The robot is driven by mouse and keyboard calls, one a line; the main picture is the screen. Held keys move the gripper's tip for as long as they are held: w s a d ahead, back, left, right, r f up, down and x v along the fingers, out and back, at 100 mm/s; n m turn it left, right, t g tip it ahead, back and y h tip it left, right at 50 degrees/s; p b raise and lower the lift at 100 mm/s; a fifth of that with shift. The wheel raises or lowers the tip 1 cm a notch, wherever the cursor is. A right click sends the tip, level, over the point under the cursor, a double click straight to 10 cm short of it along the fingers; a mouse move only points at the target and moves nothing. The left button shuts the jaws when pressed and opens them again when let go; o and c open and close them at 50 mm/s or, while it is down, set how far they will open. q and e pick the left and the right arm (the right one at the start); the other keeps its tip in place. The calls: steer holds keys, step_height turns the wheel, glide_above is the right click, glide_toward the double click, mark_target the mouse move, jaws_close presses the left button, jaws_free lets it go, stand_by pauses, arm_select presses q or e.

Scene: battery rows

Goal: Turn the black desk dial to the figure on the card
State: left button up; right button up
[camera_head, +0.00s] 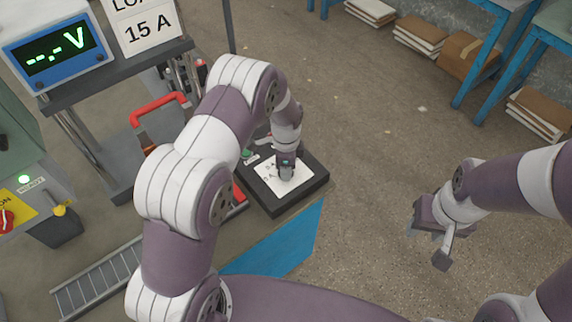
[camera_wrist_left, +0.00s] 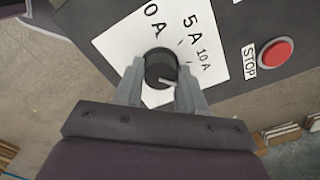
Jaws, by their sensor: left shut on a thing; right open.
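The black dial (camera_wrist_left: 158,62) sits on a white scale plate (camera_wrist_left: 118,42) on a dark desk box. My left gripper (camera_wrist_left: 160,80) is shut on the dial, one finger at each side; it also shows over the plate in the head view (camera_head: 286,172). A pale line shows on the dial's near right part in the wrist view. The marks 0 A, 5 A and 10 A are readable; the plate's near part is hidden by my gripper. The card (camera_head: 146,32) reads 15 A, its top line cut off. My right gripper (camera_head: 430,238) is open and empty, off to the right.
A red STOP button (camera_wrist_left: 276,54) and a green button (camera_head: 246,155) are on the dial's box. A blue meter (camera_head: 50,50) shows "--.- V". A red-handled tool (camera_head: 158,104) stands left of my arm. Open floor lies right of the desk.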

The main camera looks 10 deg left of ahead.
arm_select(q)
steer(key=shift+r+m, duration=0.1)
steer(key=shift+m, duration=1.5)
steer(key=o, duration=1.1)
steer(key=shift+c, duration=0.2)
step_height(320, 180, up, 13)
steer(key=shift+f+b, duration=0.2)
steer(key=shift+b, duration=0.2)
